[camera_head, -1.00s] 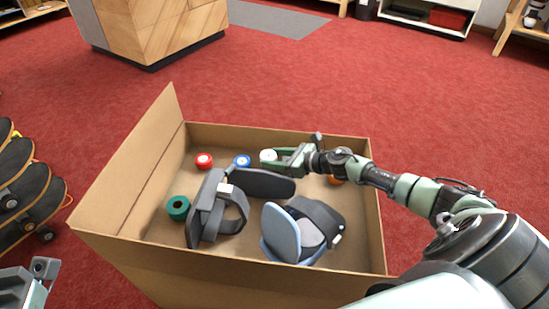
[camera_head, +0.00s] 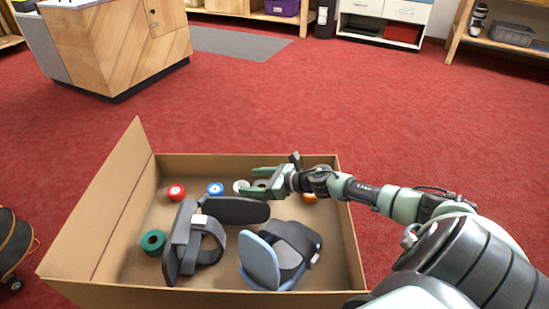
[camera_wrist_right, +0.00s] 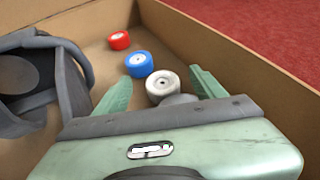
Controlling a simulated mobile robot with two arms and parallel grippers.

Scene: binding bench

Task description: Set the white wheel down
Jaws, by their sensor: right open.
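The white wheel (camera_head: 239,186) is on the floor of the cardboard box, near its far wall. The right wrist view shows the white wheel (camera_wrist_right: 162,86) between and slightly beyond my right fingers, with gaps on both sides. My right gripper (camera_head: 248,181) is open, low in the box; its fingers also show in the wrist view (camera_wrist_right: 159,78). A grey round thing (camera_wrist_right: 178,100) lies just behind the white wheel, closer to the palm. My left gripper is out of view.
The cardboard box (camera_head: 100,226) also holds a blue wheel (camera_head: 215,189), a red wheel (camera_head: 176,192), an orange wheel (camera_head: 310,197), a green roll (camera_head: 153,242), a dark grey strapped pad (camera_head: 185,240) and a blue-grey one (camera_head: 259,262). Skateboards (camera_head: 12,245) stand at left.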

